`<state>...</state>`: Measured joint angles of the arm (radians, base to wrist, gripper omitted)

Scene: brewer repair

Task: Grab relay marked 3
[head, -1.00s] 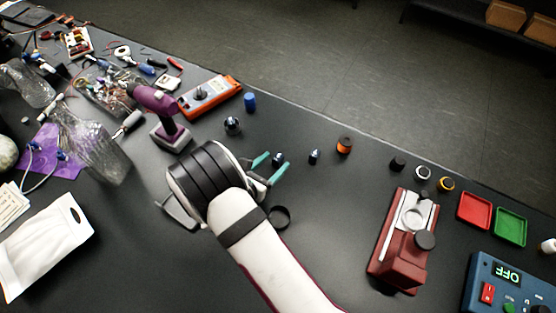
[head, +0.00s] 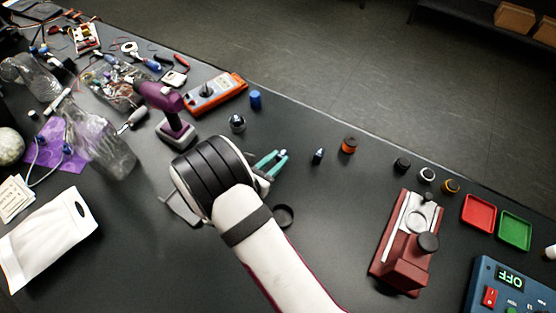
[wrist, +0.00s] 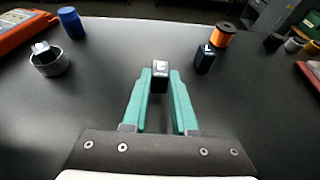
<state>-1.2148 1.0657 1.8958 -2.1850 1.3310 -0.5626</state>
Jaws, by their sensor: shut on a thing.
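My gripper (wrist: 160,86) has teal fingers, shut on a small dark relay (wrist: 160,77) with a white mark on top. In the head view my gripper (head: 276,160) is at mid-table and the held relay is hard to make out. A second dark relay (wrist: 205,58) stands to the right of the fingers; it also shows in the head view (head: 318,155). A third relay (wrist: 42,47) sits in a round grey holder at the left of the wrist view, also in the head view (head: 237,119). I cannot read the numbers.
An orange spool (head: 349,145) and a blue cylinder (head: 255,99) stand nearby. A red fixture (head: 405,245), red tray (head: 479,214) and green tray (head: 515,230) are to the right. A black ring (head: 284,216) lies before the gripper. The table between gripper and fixture is mostly clear.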

